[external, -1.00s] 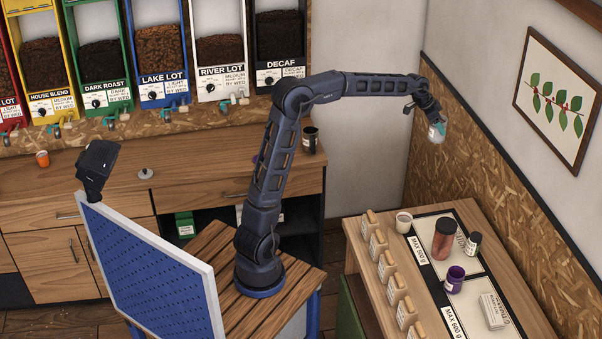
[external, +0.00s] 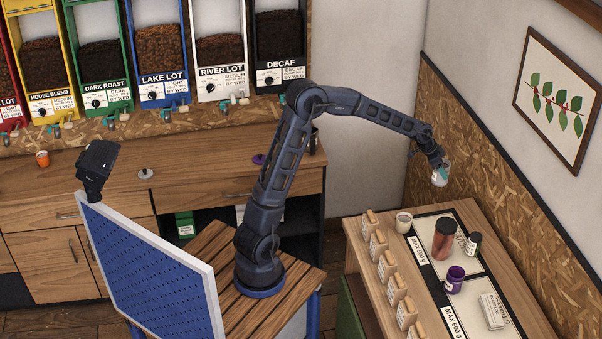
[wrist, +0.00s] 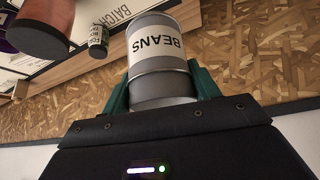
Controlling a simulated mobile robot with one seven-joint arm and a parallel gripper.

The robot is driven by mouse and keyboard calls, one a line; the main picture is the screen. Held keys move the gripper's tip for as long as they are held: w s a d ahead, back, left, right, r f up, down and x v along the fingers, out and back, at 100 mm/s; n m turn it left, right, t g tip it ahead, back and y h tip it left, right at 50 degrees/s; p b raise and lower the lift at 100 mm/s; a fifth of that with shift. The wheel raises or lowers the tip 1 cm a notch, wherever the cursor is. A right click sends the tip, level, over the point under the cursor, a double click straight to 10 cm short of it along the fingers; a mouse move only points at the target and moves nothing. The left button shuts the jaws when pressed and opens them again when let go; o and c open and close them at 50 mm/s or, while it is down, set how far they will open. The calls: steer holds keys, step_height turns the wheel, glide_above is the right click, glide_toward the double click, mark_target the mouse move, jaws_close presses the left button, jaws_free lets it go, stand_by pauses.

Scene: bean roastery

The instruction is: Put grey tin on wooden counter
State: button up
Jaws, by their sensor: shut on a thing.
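The grey tin (wrist: 160,85) has a white label reading "BEANS". It sits between the two green fingers of my gripper (wrist: 160,92) in the wrist view, which is shut on it. In the external view the tin (external: 440,176) hangs from my gripper (external: 439,165) in the air, above the back end of the right-hand wooden table and close to the chipboard wall. A long wooden counter (external: 190,165) stands at the back left under the bean dispensers, away from the gripper.

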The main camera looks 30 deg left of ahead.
step_height(320, 180, down, 21)
steer(key=shift+f, duration=0.1)
stand_by(0.8)
steer(key=shift+f, duration=0.15)
steer(key=o, duration=1)
